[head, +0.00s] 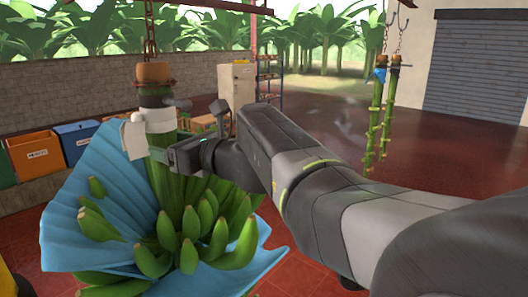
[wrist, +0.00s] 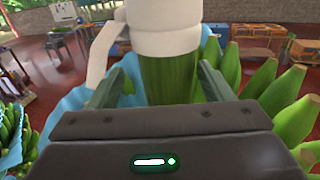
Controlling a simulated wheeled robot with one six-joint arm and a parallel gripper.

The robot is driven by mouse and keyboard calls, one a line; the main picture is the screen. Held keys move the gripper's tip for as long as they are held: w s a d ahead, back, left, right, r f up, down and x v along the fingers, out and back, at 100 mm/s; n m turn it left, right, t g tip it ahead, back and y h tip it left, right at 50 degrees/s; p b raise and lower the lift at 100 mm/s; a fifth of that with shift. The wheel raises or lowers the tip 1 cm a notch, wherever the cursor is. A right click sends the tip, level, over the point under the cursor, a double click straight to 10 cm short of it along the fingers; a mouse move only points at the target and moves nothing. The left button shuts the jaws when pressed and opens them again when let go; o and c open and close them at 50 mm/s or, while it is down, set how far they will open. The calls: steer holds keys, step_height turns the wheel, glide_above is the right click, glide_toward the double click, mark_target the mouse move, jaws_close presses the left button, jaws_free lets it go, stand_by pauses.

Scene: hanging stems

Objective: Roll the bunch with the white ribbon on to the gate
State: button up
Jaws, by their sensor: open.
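The bunch (head: 190,240) of green bananas hangs at the left of the head view, partly wrapped in a blue sheet (head: 95,200). Its thick green stem hangs by a chain from an overhead rail (head: 215,5). A white ribbon (head: 160,120) circles the stem, with a tail at the left; the ribbon also shows in the wrist view (wrist: 165,38). My gripper (head: 165,152) is open at the stem just below the ribbon. In the wrist view its fingers (wrist: 158,82) stand on either side of the stem (wrist: 168,85). Finger contact is unclear. I cannot identify a gate for certain.
Two bare stems (head: 376,115) hang at the right, one with a blue ribbon. A grey roller shutter (head: 480,65) stands behind them. An orange bin (head: 35,154) and a blue bin (head: 78,140) line the left wall. The red floor at centre right looks open.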

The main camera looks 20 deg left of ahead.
steer(key=d, duration=0.2)
steer(key=s+d+b, duration=0.1)
steer(key=d, duration=0.5)
steer(key=shift+s+b, duration=0.2)
steer(key=shift+b, duration=0.1)
steer(key=shift+a, duration=0.15)
steer(key=a, duration=0.3)
steer(key=w+a+p, duration=0.1)
steer(key=a, duration=0.2)
steer(key=a+p, duration=0.1)
steer(key=a, duration=0.2)
steer(key=shift+w+a, duration=0.15)
steer(key=shift+w, duration=0.25)
steer(key=shift+w+a, duration=0.1)
steer(key=shift+a, duration=0.3)
steer(key=shift+f, duration=0.1)
